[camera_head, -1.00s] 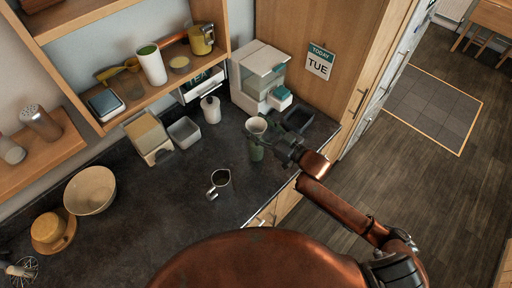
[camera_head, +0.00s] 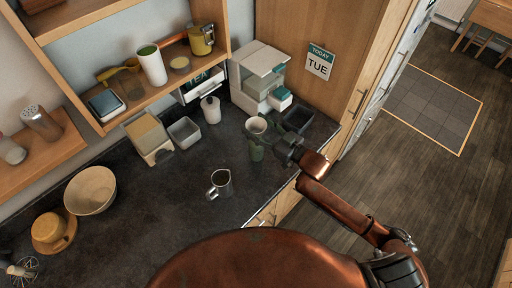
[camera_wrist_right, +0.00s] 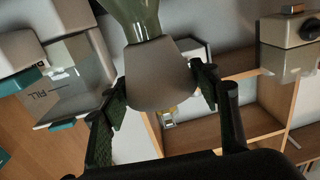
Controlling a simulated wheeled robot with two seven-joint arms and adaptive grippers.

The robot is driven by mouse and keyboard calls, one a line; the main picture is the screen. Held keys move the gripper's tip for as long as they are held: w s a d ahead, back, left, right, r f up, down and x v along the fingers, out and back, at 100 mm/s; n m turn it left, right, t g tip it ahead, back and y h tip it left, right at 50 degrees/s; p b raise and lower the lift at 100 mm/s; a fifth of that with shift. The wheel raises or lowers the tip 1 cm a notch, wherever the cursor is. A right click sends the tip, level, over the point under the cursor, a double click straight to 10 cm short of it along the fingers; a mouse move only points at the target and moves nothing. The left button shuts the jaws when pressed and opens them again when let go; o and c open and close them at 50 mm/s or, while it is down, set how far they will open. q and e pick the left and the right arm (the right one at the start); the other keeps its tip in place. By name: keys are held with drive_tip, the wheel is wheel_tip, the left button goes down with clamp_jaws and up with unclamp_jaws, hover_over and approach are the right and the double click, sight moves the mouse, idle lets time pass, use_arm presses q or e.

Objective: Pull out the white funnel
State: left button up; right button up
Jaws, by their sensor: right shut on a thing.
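The white funnel (camera_head: 256,125) sits above the green glass bottle (camera_head: 256,152) on the dark countertop. In the right wrist view the funnel (camera_wrist_right: 162,80) is a pale cone between my right gripper's two dark fingers, and the green bottle (camera_wrist_right: 135,12) meets its narrow end. The spout is hidden, so I cannot tell how deep it sits in the bottle. My right gripper (camera_head: 268,136) reaches in from the right and is shut on the funnel; it also shows in the right wrist view (camera_wrist_right: 162,88). My left gripper is not in view.
A white coffee machine (camera_head: 258,78) stands close behind the funnel, with a dark square tray (camera_head: 298,119) at its right. A metal pitcher (camera_head: 221,184) stands in front left.

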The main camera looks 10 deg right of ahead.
drive_tip(key=shift+r+p, duration=0.1)
drive_tip(key=shift+p, duration=0.25)
idle(1.3)
drive_tip(key=shift+r, duration=0.2)
drive_tip(key=shift+r+p, duration=1.95)
drive_tip(key=shift+p, duration=0.3)
